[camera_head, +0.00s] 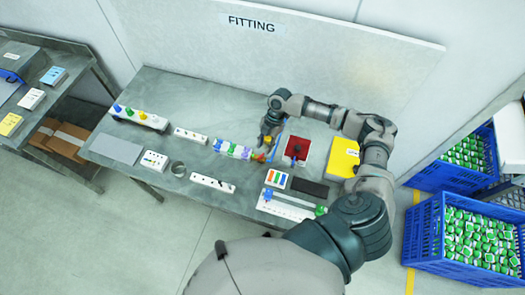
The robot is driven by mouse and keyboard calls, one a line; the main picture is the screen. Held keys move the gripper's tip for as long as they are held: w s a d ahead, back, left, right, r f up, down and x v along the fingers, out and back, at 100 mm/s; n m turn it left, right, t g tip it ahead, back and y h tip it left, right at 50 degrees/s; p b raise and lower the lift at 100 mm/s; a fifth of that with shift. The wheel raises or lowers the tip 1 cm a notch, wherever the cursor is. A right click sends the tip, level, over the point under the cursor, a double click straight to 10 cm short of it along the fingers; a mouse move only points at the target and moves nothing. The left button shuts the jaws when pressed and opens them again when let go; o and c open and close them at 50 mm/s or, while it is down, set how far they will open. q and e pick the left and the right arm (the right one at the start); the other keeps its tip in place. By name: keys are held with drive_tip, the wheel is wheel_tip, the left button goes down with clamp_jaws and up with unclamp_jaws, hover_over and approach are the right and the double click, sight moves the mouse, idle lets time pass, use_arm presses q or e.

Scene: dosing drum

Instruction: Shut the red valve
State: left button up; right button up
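My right arm reaches in from the lower right and bends back over the table. Its gripper (267,143) points down near the middle of the table. It is small here, and I cannot tell whether the fingers are open or shut. A small red-orange part (260,157) lies just below the gripper, at the right end of a row of blue, green and purple pieces (232,149). It may be the red valve, but its shape and setting are too small to tell. A red square panel (297,149) with a dark knob stands to the right. My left gripper is not in view.
The grey table (196,97) also holds a strip with coloured knobs (139,117), white socket strips (212,183), a dark ring (178,169) and a yellow box (343,157). Blue crates (463,276) stand on the floor at right. The table's back left is clear.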

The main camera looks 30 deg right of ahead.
sight(262, 155)
drive_tip(key=shift+x, duration=2.05)
clamp_jaws()
drive_tip(key=shift+w+a+n+g, duration=0.15)
drive_tip(key=shift+n+g, duration=0.25)
drive_tip(key=shift+n, duration=0.7)
drive_tip(key=shift+n+g+h+b, duration=0.35)
drive_tip(key=shift+n+h, duration=0.15)
drive_tip(key=shift+n, duration=0.5)
unclamp_jaws()
